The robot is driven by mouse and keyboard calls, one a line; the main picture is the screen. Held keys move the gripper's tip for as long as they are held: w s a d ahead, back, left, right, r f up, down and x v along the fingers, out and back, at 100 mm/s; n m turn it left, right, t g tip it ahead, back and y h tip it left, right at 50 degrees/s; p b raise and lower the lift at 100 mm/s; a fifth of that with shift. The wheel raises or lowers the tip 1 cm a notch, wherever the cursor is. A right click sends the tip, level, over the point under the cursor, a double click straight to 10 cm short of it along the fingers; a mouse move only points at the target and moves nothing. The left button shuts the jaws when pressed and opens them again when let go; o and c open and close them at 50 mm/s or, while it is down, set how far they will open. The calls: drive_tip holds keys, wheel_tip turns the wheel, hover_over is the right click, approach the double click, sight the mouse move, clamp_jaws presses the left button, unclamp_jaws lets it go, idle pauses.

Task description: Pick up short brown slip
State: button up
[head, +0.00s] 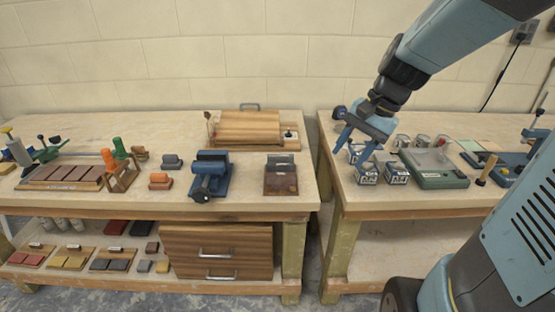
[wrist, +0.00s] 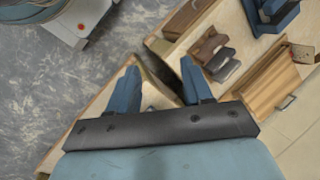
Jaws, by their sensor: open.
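Several slips lie on the left bench's lower shelf. A small dark brown one (head: 152,247) is at the right of the loose pieces, left of the drawers, and looks like the short brown slip, though it is small in view. Longer brown slips (head: 65,175) sit in a wooden tray on the bench top. My gripper (head: 358,142) is open and empty above the right bench's left end, far from these slips. In the wrist view my gripper (wrist: 160,75) points at the gap between benches.
Blue-and-white tubs (head: 396,174) and a green-grey device (head: 436,168) stand below and right of my gripper. A blue vise (head: 210,176), a brown plate with a grey piece (head: 281,180) and a wooden box (head: 250,128) occupy the left bench. Wooden drawers (head: 217,250) stand beside the shelf slips.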

drive_tip(key=w+a+f+m+g+y, duration=0.1)
drive_tip(key=w+f+m+g+y, duration=0.1)
drive_tip(key=w+f+m+y, duration=0.35)
drive_tip(key=m+t+y, duration=0.2)
drive_tip(key=m+y, duration=0.2)
drive_tip(key=m, duration=0.2)
approach(287, 174)
drive_tip(key=x, duration=0.9)
drive_tip(key=shift+a+f, duration=0.15)
drive_tip(key=shift+a, duration=0.15)
drive_tip(key=shift+c, duration=0.2)
clamp_jaws()
